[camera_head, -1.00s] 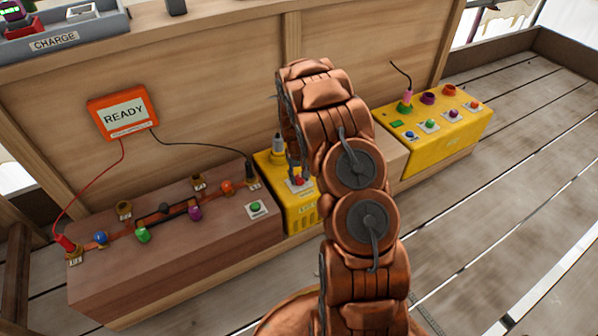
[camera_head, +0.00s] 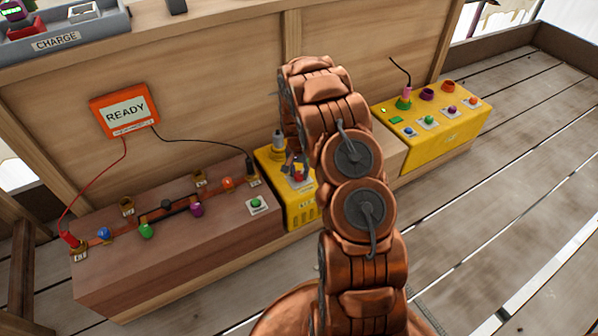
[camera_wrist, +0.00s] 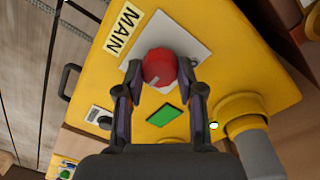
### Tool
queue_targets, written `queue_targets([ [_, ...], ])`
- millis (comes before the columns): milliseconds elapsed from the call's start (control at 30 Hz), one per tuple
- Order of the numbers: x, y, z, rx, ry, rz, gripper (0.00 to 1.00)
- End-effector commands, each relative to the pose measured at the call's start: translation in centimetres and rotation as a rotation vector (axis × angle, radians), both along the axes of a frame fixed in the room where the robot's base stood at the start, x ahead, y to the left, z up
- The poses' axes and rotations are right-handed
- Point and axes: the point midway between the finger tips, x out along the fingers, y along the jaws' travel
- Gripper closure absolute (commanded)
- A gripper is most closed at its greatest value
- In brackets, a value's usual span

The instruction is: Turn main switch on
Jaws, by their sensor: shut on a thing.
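The main switch is a red knob (camera_wrist: 160,68) on a white plate (camera_wrist: 178,38) on a yellow box (camera_wrist: 245,75), beside a label reading MAIN (camera_wrist: 123,29). My gripper (camera_wrist: 160,82) is shut on the red knob, one finger on each side of it in the wrist view. In the head view the knob (camera_head: 297,177) is partly hidden by my gripper (camera_head: 296,164) and arm.
A wooden block (camera_head: 180,235) with coloured knobs and wires stands left of the yellow box. An orange READY meter (camera_head: 124,113) hangs on the panel above it. Another yellow box (camera_head: 440,125) stands at the right. The plank floor at right is clear.

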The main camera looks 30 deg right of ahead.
Motion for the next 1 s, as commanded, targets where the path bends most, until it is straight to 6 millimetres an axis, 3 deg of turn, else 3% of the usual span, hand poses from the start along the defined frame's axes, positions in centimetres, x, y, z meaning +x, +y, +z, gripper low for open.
queue_targets([
  [500, -0.14, 0.25, -0.13, 0.005, 0.006, -0.022, 0.97],
  [533, -0.14, 0.27, -0.13, 0.005, 0.006, -0.022, 0.62],
  [767, -0.07, 0.15, -0.08, 0.003, 0.003, -0.022, 0.38],
  [1000, -0.04, 0.08, -0.05, 0.001, 0.002, -0.021, 0.37],
])
